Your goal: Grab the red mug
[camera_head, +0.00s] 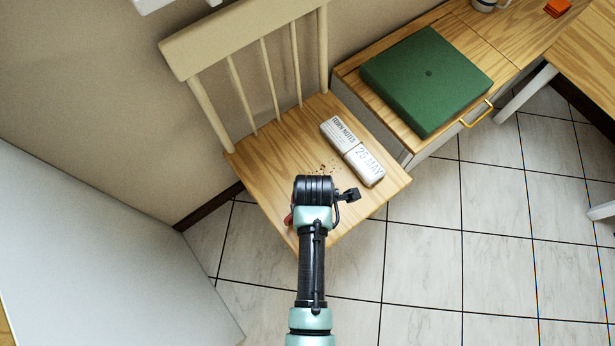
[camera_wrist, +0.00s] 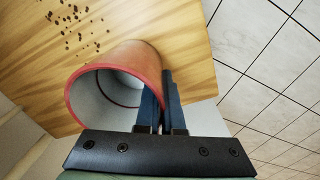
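The red mug (camera_wrist: 142,58) has a red outside and a pale inside. In the wrist view its open mouth faces my camera, in front of the wooden chair seat. My gripper (camera_wrist: 161,84) has one dark finger inside the mouth and the other outside, close together with the mug wall between them. In the head view only a small red piece of the mug (camera_head: 289,218) shows, left of my wrist above the seat's front corner; my arm hides the rest. I cannot tell whether its base touches the seat.
The slatted chair back rises behind. A green box (camera_head: 428,78) lies on the cabinet at right. Tiled floor (camera_head: 430,240) is open at front right.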

